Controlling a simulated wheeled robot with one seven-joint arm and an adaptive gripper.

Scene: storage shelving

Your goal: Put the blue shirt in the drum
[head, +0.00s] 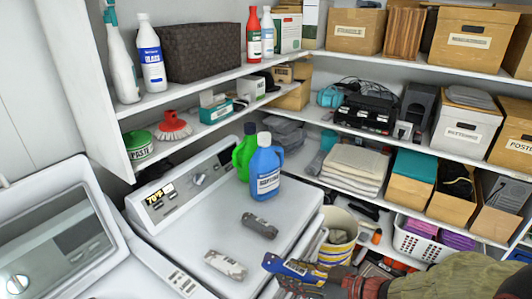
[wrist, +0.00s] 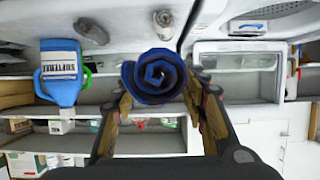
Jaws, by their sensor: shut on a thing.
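The blue shirt (wrist: 153,77) is rolled up, and its spiral end faces the wrist camera. My gripper (wrist: 157,92) is shut on it, with one finger on each side. In the head view the shirt (head: 284,266) shows at the lower middle, in my gripper (head: 302,272), in front of the white machine (head: 225,205). A second white machine with a dark glass lid (head: 75,237) stands at the left; it also shows in the wrist view (wrist: 238,62). I cannot see into a drum in either view.
Two grey rolled cloths (head: 259,226) (head: 226,265) lie on the white machine's top. A blue bottle (head: 265,172) and a green bottle (head: 243,155) stand at its back. Loaded shelves (head: 415,65) line the back; a striped bin (head: 340,237) and white basket (head: 424,243) are at right.

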